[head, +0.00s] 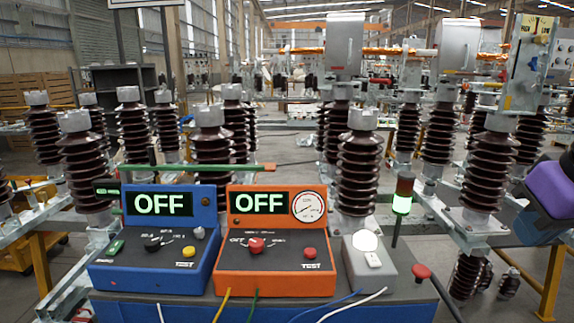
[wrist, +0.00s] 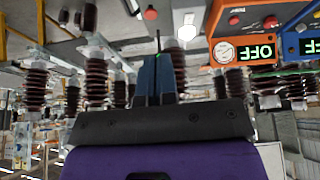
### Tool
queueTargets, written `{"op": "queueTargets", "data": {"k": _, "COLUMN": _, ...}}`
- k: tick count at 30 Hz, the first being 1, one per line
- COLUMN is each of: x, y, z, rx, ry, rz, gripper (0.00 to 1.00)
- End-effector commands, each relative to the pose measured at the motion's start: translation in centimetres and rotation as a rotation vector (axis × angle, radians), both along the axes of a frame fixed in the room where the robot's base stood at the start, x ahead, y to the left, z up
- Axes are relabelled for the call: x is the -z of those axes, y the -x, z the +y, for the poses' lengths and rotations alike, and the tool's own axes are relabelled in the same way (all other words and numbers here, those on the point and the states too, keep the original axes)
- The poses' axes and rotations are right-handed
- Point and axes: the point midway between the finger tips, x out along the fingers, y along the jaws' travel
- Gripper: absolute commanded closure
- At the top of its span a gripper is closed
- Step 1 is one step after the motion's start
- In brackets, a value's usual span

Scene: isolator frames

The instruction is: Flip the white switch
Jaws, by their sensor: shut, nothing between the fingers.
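The white switch (head: 373,259) is a small white rocker on the sloped front of a grey box (head: 352,272), just below a glowing white lamp (head: 365,241). The box stands to the right of the orange unit. In the wrist view, which is upside down, the grey box and its lamp (wrist: 187,32) are at the top, beyond my fingers. My gripper (wrist: 157,58) is shut and empty, its dark blue fingers together. In the head view my gripper (head: 523,231) is at the right edge, well right of the switch and apart from it.
A blue unit (head: 150,270) and an orange unit (head: 275,275) both read OFF. A red mushroom button (head: 421,272) and a green-lit signal tower (head: 402,203) stand right of the grey box. Loose cables lie along the bench front. Brown insulators (head: 357,170) rise behind.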

Motion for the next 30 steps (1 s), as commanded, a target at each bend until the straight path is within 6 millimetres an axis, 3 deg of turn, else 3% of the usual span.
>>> {"op": "queueTargets", "data": {"k": 6, "x": 0.2, "y": 0.8, "z": -0.1, "rx": 0.042, "ry": -0.017, "rz": -0.014, "gripper": 1.00}}
{"op": "queueTargets", "data": {"k": 11, "x": 0.0, "y": 0.0, "z": 0.0, "rx": 0.008, "ry": 0.000, "rz": 0.003, "gripper": 1.00}}
{"op": "queueTargets", "data": {"k": 21, "x": -0.7, "y": -6.5, "z": 1.3, "rx": -0.303, "ry": 0.128, "rz": 0.133, "gripper": 1.00}}
{"op": "queueTargets", "data": {"k": 30, "x": 0.4, "y": -13.2, "z": 2.9, "rx": -0.629, "ry": 0.215, "rz": 0.251, "gripper": 1.00}}
